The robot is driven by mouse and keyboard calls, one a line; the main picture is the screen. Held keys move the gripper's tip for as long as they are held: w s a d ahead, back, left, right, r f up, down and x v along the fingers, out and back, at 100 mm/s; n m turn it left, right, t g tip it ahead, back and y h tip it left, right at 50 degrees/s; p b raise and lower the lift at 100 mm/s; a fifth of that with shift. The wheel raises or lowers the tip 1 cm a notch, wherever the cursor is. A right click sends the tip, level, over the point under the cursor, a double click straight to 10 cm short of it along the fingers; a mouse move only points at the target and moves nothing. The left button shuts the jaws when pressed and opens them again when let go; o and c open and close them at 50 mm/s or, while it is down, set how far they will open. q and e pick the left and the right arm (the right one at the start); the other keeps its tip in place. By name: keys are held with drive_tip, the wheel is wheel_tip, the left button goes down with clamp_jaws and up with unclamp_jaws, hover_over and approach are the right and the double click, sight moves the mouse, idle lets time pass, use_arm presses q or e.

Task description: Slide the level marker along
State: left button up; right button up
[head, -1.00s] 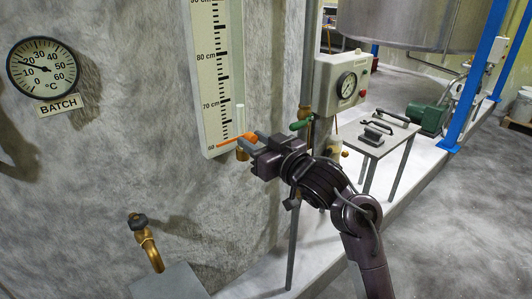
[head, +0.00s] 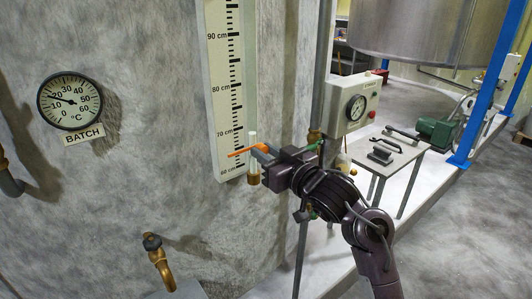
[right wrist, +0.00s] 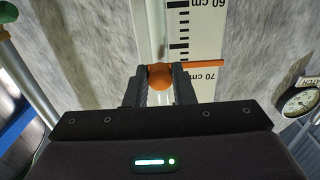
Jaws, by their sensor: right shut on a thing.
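The level marker is an orange pointer (head: 238,153) with a round orange knob (right wrist: 160,75). It lies across the white level scale (head: 224,80), roughly midway between the 60 and 70 cm labels in the head view. My right gripper (head: 262,156) is shut on the marker's knob, at the right edge of the scale. In the right wrist view my two dark fingers (right wrist: 160,88) stand on either side of the knob, and the pointer runs to the right over the scale. My left gripper is not in view.
A sight tube (head: 253,178) with a brass lower end stands beside the scale. A brass tap (head: 158,260) juts from the wall below. A BATCH dial (head: 70,102) is at the left. A gauge box (head: 352,104) and a small table (head: 390,155) stand right of my arm.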

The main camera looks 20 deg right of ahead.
drive_tip(key=shift+r+p, duration=1.7)
drive_tip(key=shift+r, duration=0.35)
drive_tip(key=o, duration=1)
drive_tip(key=shift+s+f, duration=0.1)
drive_tip(key=shift+s, duration=0.1)
drive_tip(key=shift+d+f, duration=0.1)
